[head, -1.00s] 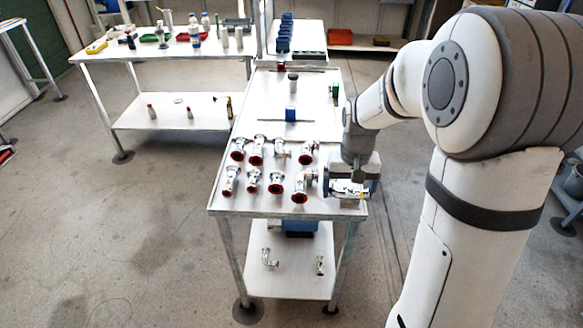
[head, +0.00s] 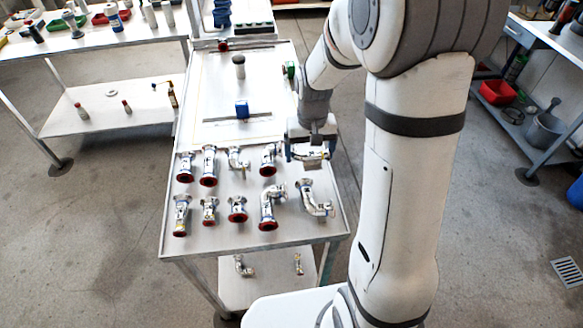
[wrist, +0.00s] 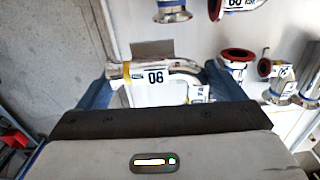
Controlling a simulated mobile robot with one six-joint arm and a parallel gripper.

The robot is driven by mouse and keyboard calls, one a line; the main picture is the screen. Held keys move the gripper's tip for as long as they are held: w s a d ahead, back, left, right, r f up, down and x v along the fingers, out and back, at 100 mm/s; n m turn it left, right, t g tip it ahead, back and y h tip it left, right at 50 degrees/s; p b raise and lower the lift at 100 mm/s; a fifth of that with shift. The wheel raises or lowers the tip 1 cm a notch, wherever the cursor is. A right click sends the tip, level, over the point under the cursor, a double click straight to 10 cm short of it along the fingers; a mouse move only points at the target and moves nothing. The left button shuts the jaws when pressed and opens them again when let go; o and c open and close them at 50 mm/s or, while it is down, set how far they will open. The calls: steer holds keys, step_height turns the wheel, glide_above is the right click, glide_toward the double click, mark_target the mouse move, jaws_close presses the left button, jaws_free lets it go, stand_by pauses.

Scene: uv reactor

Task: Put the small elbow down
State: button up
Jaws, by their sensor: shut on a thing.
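The small elbow, a shiny metal bend (head: 311,154) with a yellow band, is held in my gripper (head: 310,148) at the right side of the bench. In the wrist view the elbow (wrist: 155,70), with a white label and dark digits, lies across between my blue fingers, which are shut on it. My gripper hides part of it. I cannot tell whether it touches the bench top (head: 262,227) or hangs just above it.
Several metal fittings stand in two rows to the left, many with red flanges, such as this one (head: 268,210). Another elbow (head: 315,199) lies in front of my gripper, near the bench's right edge. A blue block (head: 242,110) and a grey-topped part (head: 239,66) stand farther back.

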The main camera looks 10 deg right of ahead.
mark_target(307, 167)
steer(key=shift+a+f, duration=0.15)
steer(key=shift+f, duration=1.4)
steer(key=shift+a+f, duration=0.1)
steer(key=shift+f, duration=1.4)
steer(key=shift+f, duration=0.15)
steer(key=o, duration=0.9)
